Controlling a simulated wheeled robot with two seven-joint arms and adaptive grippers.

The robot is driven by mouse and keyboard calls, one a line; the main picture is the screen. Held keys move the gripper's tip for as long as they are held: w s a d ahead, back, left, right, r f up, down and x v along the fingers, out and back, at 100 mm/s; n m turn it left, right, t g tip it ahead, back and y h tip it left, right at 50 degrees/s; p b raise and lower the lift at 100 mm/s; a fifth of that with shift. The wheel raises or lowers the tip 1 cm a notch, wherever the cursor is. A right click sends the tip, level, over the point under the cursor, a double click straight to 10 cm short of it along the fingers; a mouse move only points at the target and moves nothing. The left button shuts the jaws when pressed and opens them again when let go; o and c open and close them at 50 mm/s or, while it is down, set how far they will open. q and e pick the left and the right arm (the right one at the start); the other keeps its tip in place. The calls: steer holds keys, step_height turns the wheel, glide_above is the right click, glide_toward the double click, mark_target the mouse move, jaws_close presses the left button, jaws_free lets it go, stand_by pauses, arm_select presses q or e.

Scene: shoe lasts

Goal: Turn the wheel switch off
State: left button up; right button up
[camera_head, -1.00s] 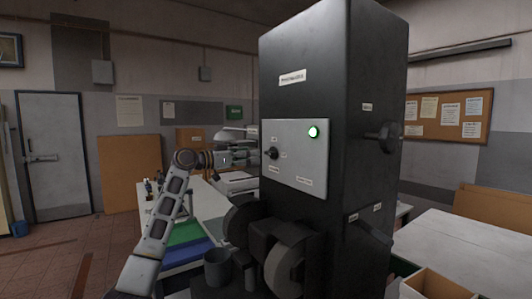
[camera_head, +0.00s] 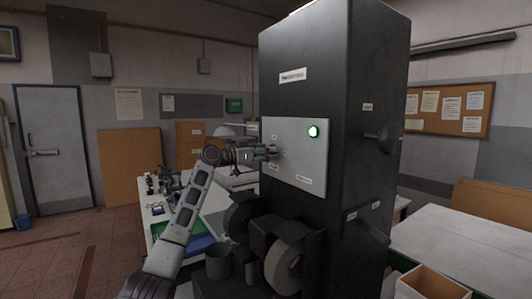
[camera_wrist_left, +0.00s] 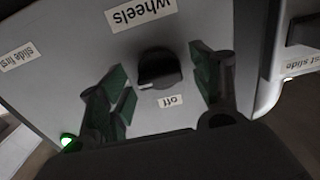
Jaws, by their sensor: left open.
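The wheel switch (camera_wrist_left: 158,68) is a black rotary knob on a light grey panel (camera_head: 308,150) of the tall black machine. In the left wrist view a "wheels" label (camera_wrist_left: 138,12) and an "off" label (camera_wrist_left: 169,101) sit on opposite sides of it. My left gripper (camera_head: 274,152) is at the panel in the head view and hides the knob there. In the left wrist view the open green-padded fingers of the left gripper (camera_wrist_left: 165,85) stand on either side of the knob, with gaps visible. A green light (camera_head: 314,131) glows on the panel. My right gripper is not in view.
A grey cup (camera_head: 217,262) stands by the wheels. A white table (camera_head: 460,245) with an open box (camera_head: 430,284) is at the right.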

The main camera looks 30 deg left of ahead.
arm_select(q)
steer(key=shift+c, duration=0.5)
steer(key=c, duration=0.9)
steer(key=shift+n, duration=0.4)
steer(key=n+p, duration=0.4)
steer(key=n, duration=1.2)
steer(key=shift+r+n+p, duration=0.15)
steer(key=shift+n+p, duration=0.15)
steer(key=shift+n, duration=0.4)
steer(key=o, duration=1)
